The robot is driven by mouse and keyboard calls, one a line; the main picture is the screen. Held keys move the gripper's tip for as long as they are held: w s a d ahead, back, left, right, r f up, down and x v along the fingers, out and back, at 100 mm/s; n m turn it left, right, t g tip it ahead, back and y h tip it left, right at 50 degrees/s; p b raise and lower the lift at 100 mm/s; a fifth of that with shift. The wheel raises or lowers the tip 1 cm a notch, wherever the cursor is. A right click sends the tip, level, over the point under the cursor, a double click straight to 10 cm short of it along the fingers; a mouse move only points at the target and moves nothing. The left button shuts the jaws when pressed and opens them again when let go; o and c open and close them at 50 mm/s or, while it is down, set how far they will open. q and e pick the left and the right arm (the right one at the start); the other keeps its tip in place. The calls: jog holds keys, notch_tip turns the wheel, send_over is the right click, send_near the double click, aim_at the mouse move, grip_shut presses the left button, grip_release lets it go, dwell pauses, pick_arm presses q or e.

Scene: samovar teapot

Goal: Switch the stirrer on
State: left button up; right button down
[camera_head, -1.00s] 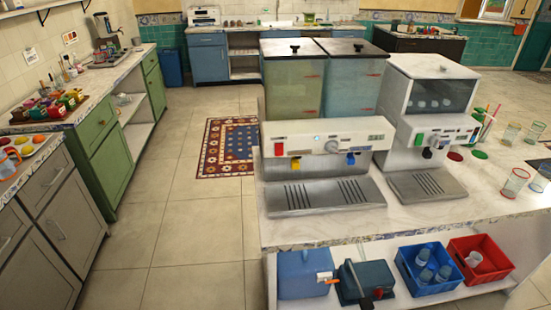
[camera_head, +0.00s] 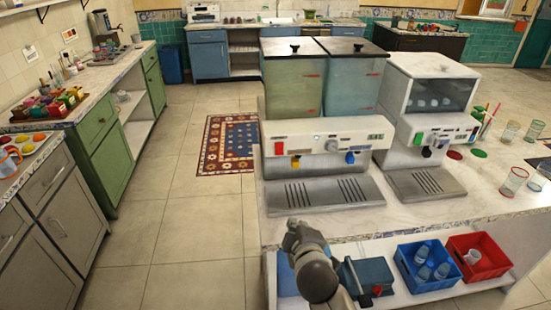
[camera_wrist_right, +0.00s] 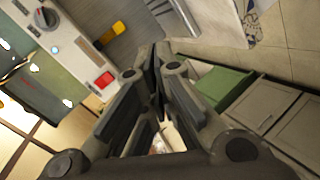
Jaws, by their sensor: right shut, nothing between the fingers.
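A two-tank drink dispenser (camera_head: 324,160) stands on the marble counter. Its front panel has a red switch (camera_head: 279,149), a knob (camera_head: 332,146), and a yellow tap (camera_head: 295,162) and blue tap (camera_head: 350,158). I cannot tell which control belongs to the stirrer. My right gripper (camera_head: 293,228) is shut and empty, in front of the counter's edge and below the dispenser's drip tray in the picture. In the right wrist view the closed fingers (camera_wrist_right: 158,58) are apart from the red switch (camera_wrist_right: 104,80); the yellow tap (camera_wrist_right: 115,33) and knob (camera_wrist_right: 46,18) also show. My left gripper is out of view.
A second white dispenser (camera_head: 426,115) stands close on the right, with glasses (camera_head: 512,181) beyond it. A blue crate (camera_head: 425,282) and a red crate (camera_head: 493,266) sit on the shelf below.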

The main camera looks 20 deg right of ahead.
jog(key=w+a+r+n+t, duration=0.1)
jog(key=w+r+n+t, duration=0.2)
jog(key=w+r+n, duration=0.2)
notch_tip(320, 180, up, 3)
jog(key=shift+w+a+r+t, duration=0.15)
jog(key=shift+w+a+t, duration=0.2)
jog(key=shift+w, duration=0.85)
jog(key=shift+w+d, duration=0.1)
jog(key=p, duration=0.3)
send_near(274, 152)
jog(key=shift+h, duration=0.3)
jog(key=x, duration=0.4)
jog(key=shift+w, duration=0.15)
jog(key=shift+x, duration=0.95)
